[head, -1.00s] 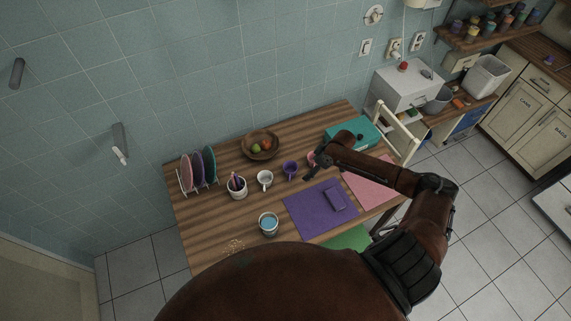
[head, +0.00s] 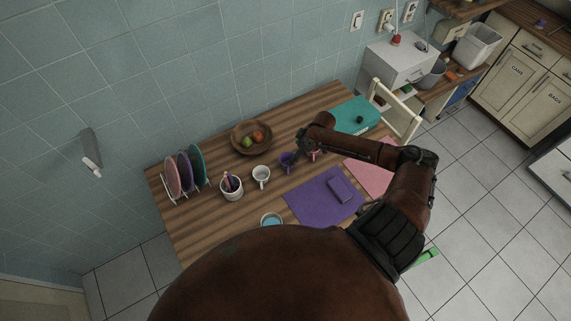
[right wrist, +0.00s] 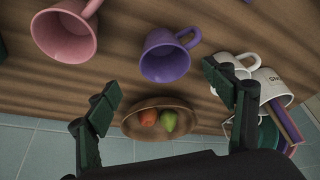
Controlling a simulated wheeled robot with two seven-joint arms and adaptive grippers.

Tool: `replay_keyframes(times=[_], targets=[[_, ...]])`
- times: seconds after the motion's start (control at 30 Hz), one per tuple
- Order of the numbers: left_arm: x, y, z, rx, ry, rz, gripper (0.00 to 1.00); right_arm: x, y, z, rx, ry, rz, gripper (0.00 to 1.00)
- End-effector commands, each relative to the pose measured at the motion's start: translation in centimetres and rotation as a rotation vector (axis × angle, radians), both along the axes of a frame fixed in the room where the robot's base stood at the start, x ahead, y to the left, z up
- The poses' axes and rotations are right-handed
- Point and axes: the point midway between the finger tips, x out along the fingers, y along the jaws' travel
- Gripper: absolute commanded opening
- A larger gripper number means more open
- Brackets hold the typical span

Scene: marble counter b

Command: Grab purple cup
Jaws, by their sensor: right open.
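The purple cup (head: 286,162) stands upright on the wooden table, between a white cup (head: 261,175) and a pink cup (head: 314,155) partly hidden by my right arm. My right gripper (head: 301,148) is at the purple cup's right side in the head view. In the right wrist view the gripper (right wrist: 162,88) is open, with the purple cup (right wrist: 165,57) ahead of and between its two fingers, nothing held. The purple cup's handle points right there, towards the white cup (right wrist: 240,68). My left gripper does not show.
The pink cup (right wrist: 65,32) is close by in the wrist view. A fruit bowl (head: 251,137) stands behind the cups. A pen holder (head: 231,187) and a plate rack (head: 185,175) are on the left. A purple mat (head: 313,206) lies in front and a teal box (head: 352,115) behind right.

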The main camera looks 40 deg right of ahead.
Motion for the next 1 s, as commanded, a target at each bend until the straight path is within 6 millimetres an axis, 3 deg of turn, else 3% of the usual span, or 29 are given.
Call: replay_keyframes(times=[0.6, 0.87, 1.0], targets=[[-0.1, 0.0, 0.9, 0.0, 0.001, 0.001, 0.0, 2.3, 2.2, -6.6, 0.0, -0.001, 0.003, 0.75], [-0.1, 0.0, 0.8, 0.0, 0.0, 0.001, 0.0, 2.4, 2.2, -6.8, 0.0, -0.001, 0.005, 0.75], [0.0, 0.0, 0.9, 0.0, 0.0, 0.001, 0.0, 2.4, 2.2, -6.8, -0.001, -0.001, 0.005, 0.67]])
